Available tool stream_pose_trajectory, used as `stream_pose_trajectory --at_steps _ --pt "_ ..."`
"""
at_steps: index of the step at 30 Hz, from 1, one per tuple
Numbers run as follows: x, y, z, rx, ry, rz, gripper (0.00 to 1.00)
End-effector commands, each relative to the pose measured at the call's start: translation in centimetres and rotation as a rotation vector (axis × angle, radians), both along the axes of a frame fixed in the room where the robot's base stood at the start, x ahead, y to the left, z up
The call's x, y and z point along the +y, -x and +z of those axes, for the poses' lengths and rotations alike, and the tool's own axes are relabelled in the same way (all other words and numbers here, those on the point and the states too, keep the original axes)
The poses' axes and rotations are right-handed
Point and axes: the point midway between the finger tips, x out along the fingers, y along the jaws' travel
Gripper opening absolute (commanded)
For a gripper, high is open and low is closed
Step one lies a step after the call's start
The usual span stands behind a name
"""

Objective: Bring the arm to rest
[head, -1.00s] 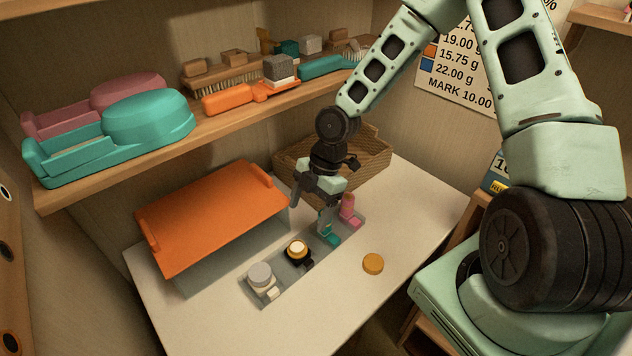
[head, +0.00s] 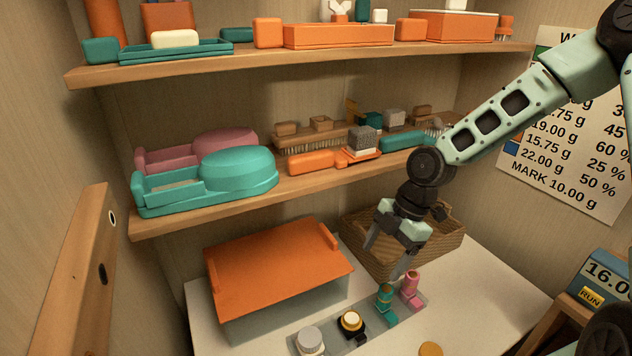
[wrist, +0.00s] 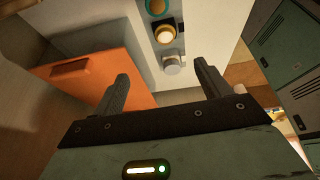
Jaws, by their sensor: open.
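My gripper (head: 388,252) is open and empty. In the head view it hangs above the tray of small bottles, in front of the wicker basket. In the wrist view its two fingers (wrist: 160,92) stand wide apart with nothing between them. The grey tray (head: 377,333) on the white table holds a grey-topped item (head: 311,341), a black one with a yellow ring (head: 352,323), a teal one (head: 384,298) and a pink one (head: 410,284). My arm reaches in from the right, bent.
An orange-lidded box (head: 280,275) stands left of the tray. The wicker basket (head: 450,240) is behind the gripper. A wooden shelf (head: 215,213) with teal and pink tubs and brushes runs above the table. An orange disc (head: 430,349) lies at the front. A scale display (head: 603,280) stands right.

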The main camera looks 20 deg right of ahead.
Motion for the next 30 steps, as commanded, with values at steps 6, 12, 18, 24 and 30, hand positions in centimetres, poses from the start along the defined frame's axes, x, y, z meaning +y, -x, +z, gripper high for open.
stream_pose_trajectory --at_steps 6,12,18,24,30 --pt "1.7 1.4 0.8 0.051 0.062 -0.038 0.76" --pt "5.4 5.7 3.4 0.149 0.236 -0.217 0.76" --pt "8.6 10.4 6.8 0.172 0.371 -0.475 0.76" --pt "11.2 15.4 10.4 0.158 0.406 -0.759 0.76" --pt "12.7 19.8 13.0 0.17 0.364 -0.992 0.76"
